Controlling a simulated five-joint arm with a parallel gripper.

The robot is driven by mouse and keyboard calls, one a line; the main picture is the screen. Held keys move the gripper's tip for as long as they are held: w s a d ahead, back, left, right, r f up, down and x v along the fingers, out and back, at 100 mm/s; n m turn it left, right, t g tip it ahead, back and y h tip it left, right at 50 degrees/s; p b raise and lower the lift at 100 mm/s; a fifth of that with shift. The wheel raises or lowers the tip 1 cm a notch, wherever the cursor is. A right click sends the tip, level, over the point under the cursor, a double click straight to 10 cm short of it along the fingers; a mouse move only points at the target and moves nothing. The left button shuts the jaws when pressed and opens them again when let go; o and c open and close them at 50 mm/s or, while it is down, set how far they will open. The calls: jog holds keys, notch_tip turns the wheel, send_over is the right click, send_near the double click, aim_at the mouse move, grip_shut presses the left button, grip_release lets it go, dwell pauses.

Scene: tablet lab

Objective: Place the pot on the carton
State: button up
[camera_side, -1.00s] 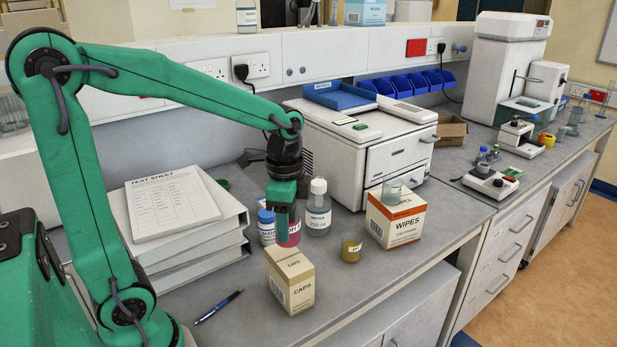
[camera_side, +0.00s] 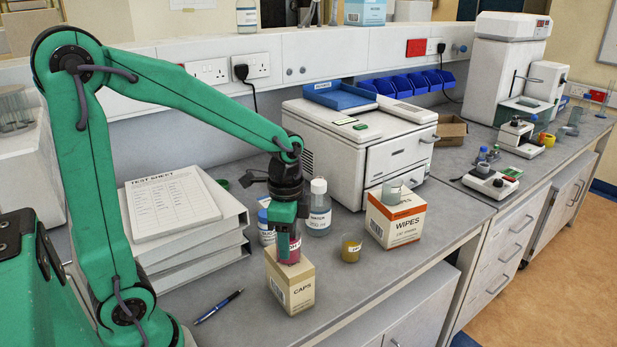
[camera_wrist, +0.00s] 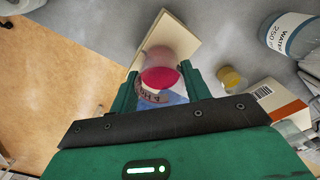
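A clear pot with pink contents (camera_side: 289,250) is between the fingers of my gripper (camera_side: 290,232), which is shut on it. The pot also shows in the wrist view (camera_wrist: 160,72) between both fingertips (camera_wrist: 164,88). In the side view the pot is upright and appears over the top of the beige CAPS carton (camera_side: 292,293). I cannot tell whether its base touches the carton. In the wrist view the carton (camera_wrist: 184,38) shows as a pale panel partly behind the pot. The gripper and pot hide part of the carton's top.
A WATER bottle (camera_side: 320,213) and a blue-capped bottle (camera_side: 266,236) stand behind. A small yellow jar (camera_side: 351,251) and the WIPES box (camera_side: 398,220), with a clear beaker on top, stand to the right. A pen (camera_side: 219,306) and stacked binders (camera_side: 190,245) lie left. The bench front right is bare.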

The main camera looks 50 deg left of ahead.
jog(key=o, duration=0.4)
jog(key=shift+r, duration=0.15)
notch_tip(320, 180, up, 12)
dwell(0.6)
jog(key=shift+s, duration=0.1)
dwell(0.5)
jog(key=s+d+f+n+t, duration=0.2)
jog(key=s+n+t, duration=0.3)
jog(key=s+n, duration=0.4)
jog(key=shift+t, duration=0.3)
